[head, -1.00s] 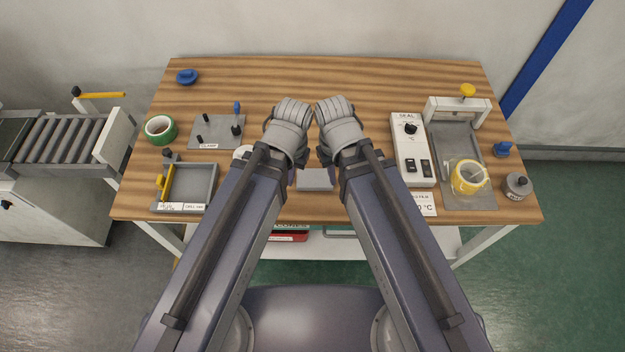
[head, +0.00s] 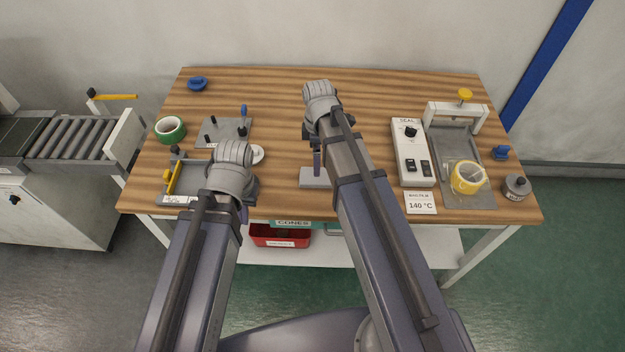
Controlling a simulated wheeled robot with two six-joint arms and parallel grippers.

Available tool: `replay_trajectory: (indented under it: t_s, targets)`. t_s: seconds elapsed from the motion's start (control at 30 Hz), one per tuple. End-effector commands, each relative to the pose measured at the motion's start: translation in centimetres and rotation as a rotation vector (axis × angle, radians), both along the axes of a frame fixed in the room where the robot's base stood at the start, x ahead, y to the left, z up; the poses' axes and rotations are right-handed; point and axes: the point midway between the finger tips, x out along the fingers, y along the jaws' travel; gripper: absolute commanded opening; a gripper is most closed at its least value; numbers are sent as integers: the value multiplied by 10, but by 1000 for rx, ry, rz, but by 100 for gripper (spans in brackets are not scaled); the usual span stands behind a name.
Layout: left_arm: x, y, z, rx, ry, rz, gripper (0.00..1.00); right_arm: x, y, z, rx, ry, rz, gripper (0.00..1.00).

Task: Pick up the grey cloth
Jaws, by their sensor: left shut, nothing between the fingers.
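I cannot make out a grey cloth in the head view; it may be hidden behind my arms. My left gripper (head: 249,190) is over the front left of the table, beside the grey tray (head: 194,187). It is shut and empty, its fingertips mostly hidden by my own wrist.
A green tape roll (head: 171,129) and a grey clamp plate (head: 222,126) stand left. A white seal box (head: 409,150), a yellow tape roll (head: 468,178) and a grey weight (head: 517,187) stand right. A red bin (head: 280,236) is below.

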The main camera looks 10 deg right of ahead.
Motion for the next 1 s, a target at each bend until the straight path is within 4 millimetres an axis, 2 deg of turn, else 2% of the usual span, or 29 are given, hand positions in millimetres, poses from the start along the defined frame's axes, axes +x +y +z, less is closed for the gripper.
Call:
replay_trajectory:
  t_s: [0.27, 0.57, 1.0]
  targets:
    - [0, 0, -25, 0, 0, 0, 0, 0, 0, -25, 0, 0, -1, 100]
    - [0, 0, -30, 0, 0, 0, 0, -1, 1, -30, 0, 0, -2, 100]
    - [0, 0, -77, 0, 0, 0, 0, -2, 0, -77, 0, 0, -2, 100]
